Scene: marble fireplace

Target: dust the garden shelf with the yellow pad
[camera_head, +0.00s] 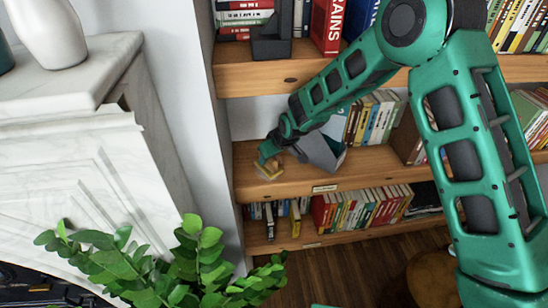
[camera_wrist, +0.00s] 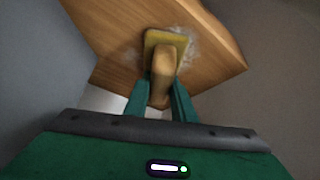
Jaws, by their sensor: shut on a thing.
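The yellow pad (camera_head: 268,171) sits at the left end of the middle wooden shelf (camera_head: 345,172), near its front edge. In the wrist view the pad (camera_wrist: 154,40) is square with a rounded tan handle (camera_wrist: 163,64), and it appears to rest on the wood (camera_wrist: 115,35). My gripper (camera_head: 268,155) is shut on the handle, with one green finger on each side; it also shows in the wrist view (camera_wrist: 160,97). Pale dust (camera_wrist: 187,45) lies on the wood around the pad, mostly to its right. The label (camera_head: 324,188) on the shelf edge is too small to read.
A grey angular object (camera_head: 321,150) stands just right of my gripper, with books (camera_head: 373,117) beyond it. A marble fireplace (camera_head: 75,165) and a leafy plant (camera_head: 190,265) are at the left.

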